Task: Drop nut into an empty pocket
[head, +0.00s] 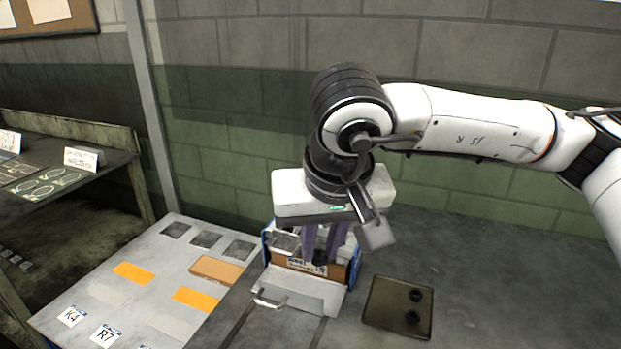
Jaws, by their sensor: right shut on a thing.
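My right gripper (321,256) points down over a blue-sided fixture (267,240) with an orange-brown front. Its purple-grey fingers are shut on a small dark thing, which looks like a nut (320,268); the fixture's inside is mostly hidden behind the gripper, so I cannot tell if the nut touches it. Two more dark round nuts lie in a dark tray (376,318) to the right: one nut (415,295) farther back, one nut (412,317) nearer. I cannot make out the pockets clearly. My left gripper is not in view.
A light plate with a metal handle (270,301) lies in front of the fixture. To the left, a grey board (150,255) carries dark squares, orange patches, a brown block (216,270) and labels K4 and R7. The dark table right of the tray is clear.

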